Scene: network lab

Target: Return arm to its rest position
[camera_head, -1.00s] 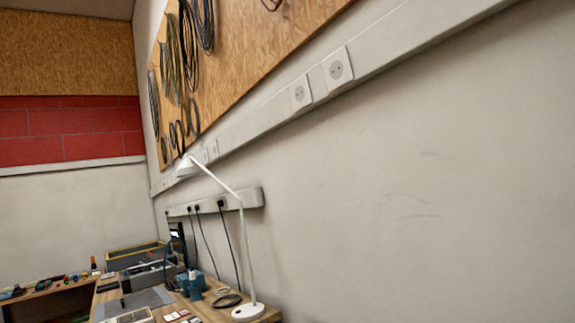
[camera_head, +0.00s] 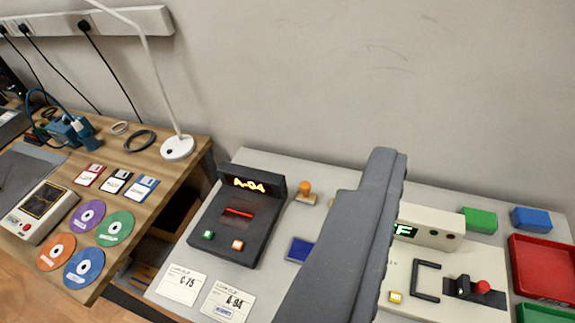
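My gripper (camera_head: 372,175) shows as a dark grey shape rising from the bottom edge, right of the middle. Its two parts overlap from this angle, so whether it is open or shut cannot be told. Nothing is seen held in it. It stands in front of the grey table (camera_head: 292,170), between a black device (camera_head: 238,215) with a lit "A-04" display and a pale device (camera_head: 440,285) with a handle and a red knob. It hides part of the pale device and of the table.
On the wooden desk (camera_head: 170,180) at left are a white lamp (camera_head: 178,147), floppy disks (camera_head: 115,181), several coloured discs (camera_head: 115,229) and a beige box (camera_head: 38,213). Red tray (camera_head: 545,268) and green and blue blocks are at right.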

